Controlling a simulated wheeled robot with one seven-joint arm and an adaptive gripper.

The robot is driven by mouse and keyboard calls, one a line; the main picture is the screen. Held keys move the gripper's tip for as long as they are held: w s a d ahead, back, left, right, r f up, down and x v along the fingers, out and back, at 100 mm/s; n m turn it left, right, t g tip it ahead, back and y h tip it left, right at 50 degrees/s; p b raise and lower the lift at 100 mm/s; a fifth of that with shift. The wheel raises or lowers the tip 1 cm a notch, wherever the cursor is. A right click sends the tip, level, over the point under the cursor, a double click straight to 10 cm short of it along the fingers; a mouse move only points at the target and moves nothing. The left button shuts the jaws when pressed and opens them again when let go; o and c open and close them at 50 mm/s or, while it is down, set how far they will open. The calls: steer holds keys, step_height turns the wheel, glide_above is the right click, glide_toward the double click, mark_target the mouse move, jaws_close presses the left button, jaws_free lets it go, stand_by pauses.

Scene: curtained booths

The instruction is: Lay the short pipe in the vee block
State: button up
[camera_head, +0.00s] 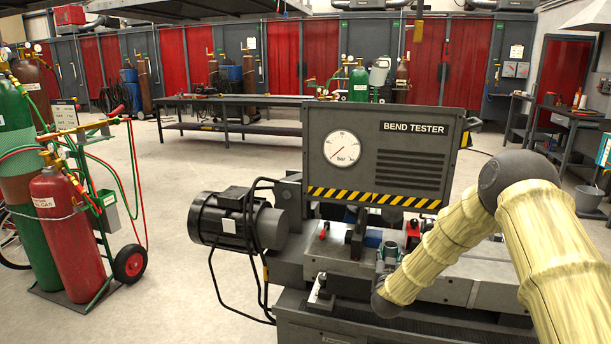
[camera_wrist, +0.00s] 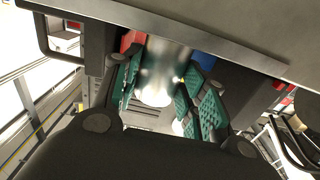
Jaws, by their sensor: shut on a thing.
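My gripper (camera_head: 387,256) is low over the bend tester's bench, in front of the gauge panel, partly hidden by my arm. In the wrist view its green-padded fingers (camera_wrist: 163,82) are shut on a shiny silver pipe (camera_wrist: 167,62), which sits between the pads. I cannot tell from the head view whether the pipe touches anything below. No vee block can be told with certainty; a blue block (camera_head: 372,238) and a red item (camera_head: 413,228) stand close to the gripper on the bench. They show as blue (camera_wrist: 202,60) and red (camera_wrist: 132,40) patches beside the pipe.
The bend tester panel (camera_head: 383,155) rises behind the bench (camera_head: 340,262). A motor (camera_head: 235,220) juts out at the bench's left. A cart of green and red gas cylinders (camera_head: 68,235) stands at the far left. Open floor lies between cart and bench.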

mark_target(391, 247)
steer(key=shift+r+p, duration=1.8)
steer(key=shift+r, duration=1.2)
